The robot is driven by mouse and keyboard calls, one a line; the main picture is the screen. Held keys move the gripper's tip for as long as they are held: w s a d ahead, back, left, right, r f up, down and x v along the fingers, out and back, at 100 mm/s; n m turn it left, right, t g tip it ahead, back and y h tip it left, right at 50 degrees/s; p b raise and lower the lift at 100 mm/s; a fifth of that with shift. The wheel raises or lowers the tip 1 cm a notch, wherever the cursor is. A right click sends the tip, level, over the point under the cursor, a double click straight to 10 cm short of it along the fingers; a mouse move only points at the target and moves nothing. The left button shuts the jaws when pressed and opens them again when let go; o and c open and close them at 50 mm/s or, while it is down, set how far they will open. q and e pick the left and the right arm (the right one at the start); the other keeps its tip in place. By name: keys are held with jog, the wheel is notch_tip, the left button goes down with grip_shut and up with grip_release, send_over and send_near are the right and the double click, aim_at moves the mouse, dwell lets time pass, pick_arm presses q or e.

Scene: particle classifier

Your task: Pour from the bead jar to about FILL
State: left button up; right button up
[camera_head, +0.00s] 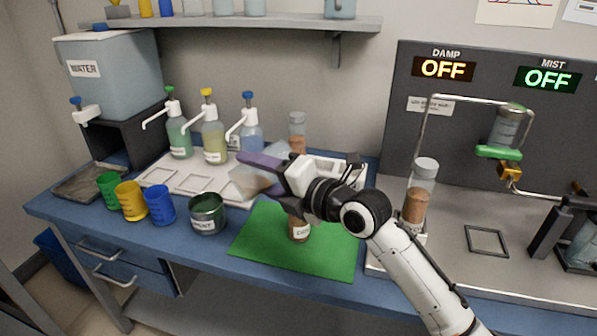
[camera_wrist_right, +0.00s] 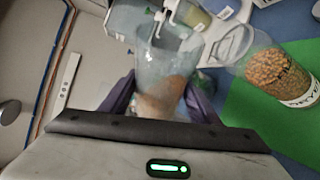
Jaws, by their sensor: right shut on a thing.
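My right gripper (camera_head: 268,172) is shut on a clear, tilted vessel (camera_head: 248,183) above the mat's left side. In the right wrist view, the gripper's purple fingers (camera_wrist_right: 160,100) stand either side of this vessel (camera_wrist_right: 155,65), which has tan-brown contents low in it. I cannot read a label or a FILL mark on it. A clear jar of brown beads (camera_head: 299,229) stands on the green mat (camera_head: 335,255), mostly hidden by my right wrist. In the wrist view this jar (camera_wrist_right: 275,70) shows an open-looking rim and a partly readable white label. My left gripper is not in view.
Pump bottles (camera_head: 213,140) stand behind on a white tray.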

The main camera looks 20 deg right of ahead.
jog(key=shift+f+n, duration=0.3)
jog(key=shift+n, duration=0.1)
jog(key=shift+f+n+h+p, duration=0.5)
jog(key=shift+f+n+p, duration=0.05)
jog(key=shift+n+p, duration=0.15)
jog(key=p, duration=0.1)
jog(key=n+p, duration=0.1)
jog(key=shift+w+d+r+h+p, duration=0.1)
jog(key=shift+d+r+h+p, duration=0.1)
jog(key=shift+r+h+p, duration=0.1)
jog(key=shift+f+n+h+p, duration=0.4)
jog(key=shift+f+n+p, duration=0.4)
jog(key=shift+n, duration=0.2)
notch_tip(320, 180, down, 6)
jog(key=a+n+h, duration=0.2)
jog(key=n+h, duration=0.1)
jog(key=n, duration=0.2)
jog(key=shift+s+a+r+b, duration=0.15)
jog(key=shift+s+a+b, duration=0.15)
jog(key=shift+a+b, duration=0.1)
